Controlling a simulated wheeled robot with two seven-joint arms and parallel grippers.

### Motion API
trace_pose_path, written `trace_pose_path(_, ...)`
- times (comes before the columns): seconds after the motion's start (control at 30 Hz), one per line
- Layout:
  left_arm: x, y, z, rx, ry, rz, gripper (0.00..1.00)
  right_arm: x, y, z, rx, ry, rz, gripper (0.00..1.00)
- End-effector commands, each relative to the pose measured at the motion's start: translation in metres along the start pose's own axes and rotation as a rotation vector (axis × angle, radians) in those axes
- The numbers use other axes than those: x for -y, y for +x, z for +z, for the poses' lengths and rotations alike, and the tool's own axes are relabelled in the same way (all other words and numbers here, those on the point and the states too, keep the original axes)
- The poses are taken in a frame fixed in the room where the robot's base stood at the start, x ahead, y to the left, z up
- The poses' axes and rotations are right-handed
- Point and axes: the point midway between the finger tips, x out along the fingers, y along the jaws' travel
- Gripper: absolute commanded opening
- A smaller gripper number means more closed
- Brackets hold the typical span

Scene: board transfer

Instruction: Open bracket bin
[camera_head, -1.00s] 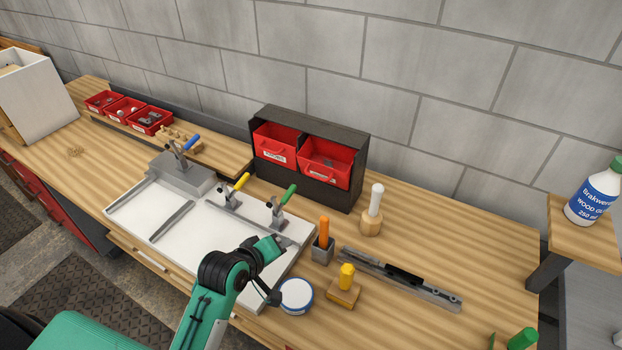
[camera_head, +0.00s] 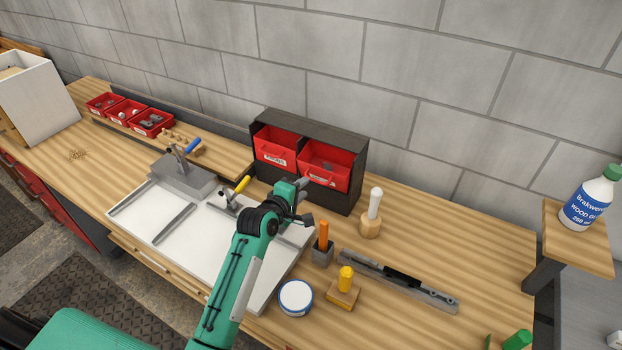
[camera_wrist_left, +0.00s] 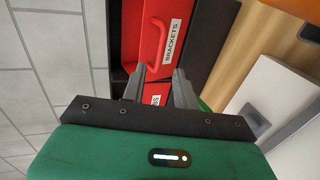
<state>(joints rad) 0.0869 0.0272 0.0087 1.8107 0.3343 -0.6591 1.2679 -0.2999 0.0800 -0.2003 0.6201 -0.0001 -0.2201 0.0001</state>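The bracket bin (camera_head: 326,167) is the right one of two red bins in a black cabinet (camera_head: 345,198) against the wall. It sits in its slot with its handle facing out. In the left wrist view, the red bin (camera_wrist_left: 148,22) has the label BRACKETS and a red handle (camera_wrist_left: 158,40). My left gripper (camera_head: 303,186) is in front of the cabinet, below the bins. In the left wrist view my left gripper (camera_wrist_left: 161,80) has its two fingers apart and empty, near the gap between the bins, short of the bracket handle. My right gripper is not in view.
The left red bin (camera_head: 274,147) sits beside the bracket bin. A white board (camera_head: 200,245) with toggle clamps lies under my left arm. An orange-handled tool (camera_head: 323,232), a white-handled tool (camera_head: 374,205) and a round tin (camera_head: 296,296) stand to the right.

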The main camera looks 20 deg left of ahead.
Motion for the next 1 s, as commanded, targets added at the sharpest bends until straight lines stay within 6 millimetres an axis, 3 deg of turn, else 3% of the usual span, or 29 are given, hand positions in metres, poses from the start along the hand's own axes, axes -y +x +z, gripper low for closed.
trace_pose_path(0.2, -0.002, 0.033, 0.0, 0.0, 0.002, -0.002, 0.3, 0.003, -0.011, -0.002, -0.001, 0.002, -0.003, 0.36)
trace_pose_path(0.4, -0.001, 0.052, 0.0, -0.001, 0.001, -0.001, 0.3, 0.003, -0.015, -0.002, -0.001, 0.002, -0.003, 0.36)
trace_pose_path(0.83, 0.001, 0.059, 0.0, -0.001, 0.001, -0.001, 0.3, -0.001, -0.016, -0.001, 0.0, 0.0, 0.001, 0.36)
trace_pose_path(1.0, 0.001, 0.059, 0.0, -0.001, 0.001, -0.001, 0.0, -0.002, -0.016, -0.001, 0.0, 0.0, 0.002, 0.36)
